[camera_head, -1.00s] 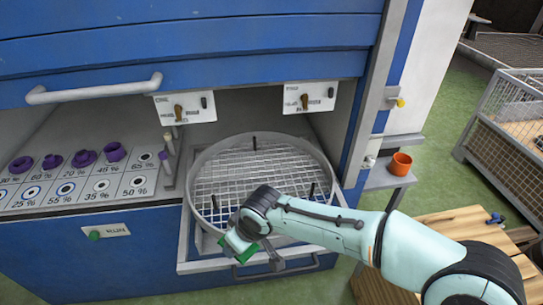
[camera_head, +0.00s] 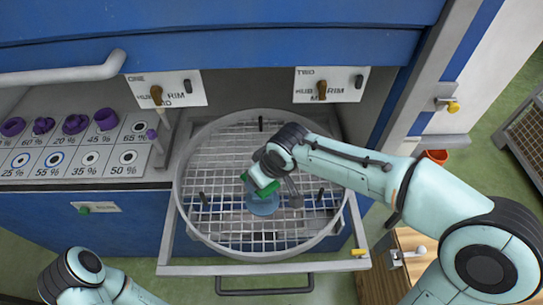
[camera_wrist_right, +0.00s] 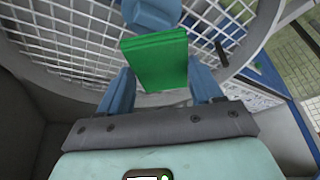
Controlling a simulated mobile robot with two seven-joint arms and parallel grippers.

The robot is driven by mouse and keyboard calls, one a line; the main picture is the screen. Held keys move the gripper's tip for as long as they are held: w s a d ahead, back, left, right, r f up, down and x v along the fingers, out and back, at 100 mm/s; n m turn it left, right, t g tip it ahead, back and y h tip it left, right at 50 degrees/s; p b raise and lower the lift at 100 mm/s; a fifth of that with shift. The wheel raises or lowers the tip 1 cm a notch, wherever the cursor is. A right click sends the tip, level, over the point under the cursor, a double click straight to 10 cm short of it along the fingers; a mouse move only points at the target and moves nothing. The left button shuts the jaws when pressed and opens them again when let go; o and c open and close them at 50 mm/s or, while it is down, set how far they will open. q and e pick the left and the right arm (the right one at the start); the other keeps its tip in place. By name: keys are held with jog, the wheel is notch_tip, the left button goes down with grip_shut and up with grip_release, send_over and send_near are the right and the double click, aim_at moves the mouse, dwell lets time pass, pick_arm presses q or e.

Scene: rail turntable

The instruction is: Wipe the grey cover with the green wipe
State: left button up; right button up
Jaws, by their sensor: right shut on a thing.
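A folded green wipe (camera_head: 268,188) is between the fingers of my right gripper (camera_head: 261,184). In the right wrist view the green wipe (camera_wrist_right: 155,60) is a flat pad standing out past the two blue fingers, and the gripper (camera_wrist_right: 160,88) is shut on it. A blue-grey round piece (camera_head: 263,206) sits at the middle of the turntable, right below the wipe; it looks like the grey cover. It also shows at the top of the right wrist view (camera_wrist_right: 150,12). I cannot tell whether wipe and cover touch. My left gripper is not in view; only part of its arm shows.
The round wire-mesh turntable (camera_head: 190,222) has a raised grey rim and several short black pegs. Labelled panels (camera_head: 165,88) hang above it. Purple rings (camera_head: 75,124) stand on a marked shelf at left.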

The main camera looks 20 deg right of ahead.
aim_at(264, 191)
jog(key=shift+w+d, duration=0.25)
jog(key=shift+w, duration=0.05)
jog(key=shift+s+a+f+b, duration=0.15)
jog(key=shift+f+b, duration=0.4)
jog(key=shift+f, duration=0.2)
jog(key=shift+f+b, duration=1.85)
jog(key=shift+f, duration=0.75)
jog(key=shift+f+b, duration=0.5)
jog(key=shift+f, duration=0.1)
